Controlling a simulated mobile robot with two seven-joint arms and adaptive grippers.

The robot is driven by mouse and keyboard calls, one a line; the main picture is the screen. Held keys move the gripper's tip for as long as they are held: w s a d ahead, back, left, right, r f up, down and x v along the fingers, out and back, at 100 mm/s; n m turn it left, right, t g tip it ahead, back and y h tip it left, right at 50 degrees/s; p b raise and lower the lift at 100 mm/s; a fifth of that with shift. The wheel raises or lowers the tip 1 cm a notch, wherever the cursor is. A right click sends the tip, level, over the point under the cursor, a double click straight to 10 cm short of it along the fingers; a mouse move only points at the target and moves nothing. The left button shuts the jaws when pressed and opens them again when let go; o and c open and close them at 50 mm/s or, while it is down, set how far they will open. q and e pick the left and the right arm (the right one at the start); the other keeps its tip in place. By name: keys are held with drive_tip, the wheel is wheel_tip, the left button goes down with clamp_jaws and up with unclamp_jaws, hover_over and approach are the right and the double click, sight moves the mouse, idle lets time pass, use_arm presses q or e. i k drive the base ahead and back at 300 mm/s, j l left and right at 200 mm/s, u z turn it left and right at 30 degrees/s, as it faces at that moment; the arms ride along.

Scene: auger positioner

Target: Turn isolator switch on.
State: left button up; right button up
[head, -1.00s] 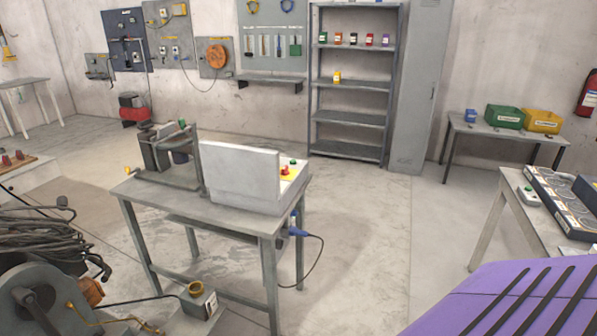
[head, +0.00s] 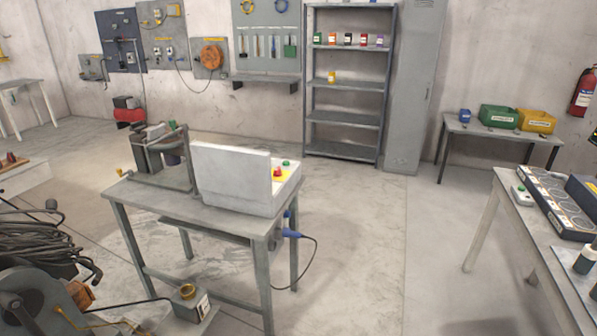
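I cannot tell for certain which thing is the isolator switch. A grey control box (head: 232,180) stands on the metal workbench (head: 190,207), with a red button (head: 278,171) on yellow and a green button (head: 286,162) on its right side. On the back wall, a dark blue panel (head: 121,25), a grey panel (head: 150,50) and a smaller panel (head: 93,67) carry small devices; their switch positions are too small to read. Neither of my grippers is in view.
A blue plug (head: 291,234) with a cable hangs at the bench's right side. Cables and a machine (head: 35,300) crowd the lower left. The floor (head: 350,240) between bench and table is clear.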

sight(277, 173)
drive_tip(key=i+l+u, duration=0.2)
drive_tip(key=i+l, duration=0.55)
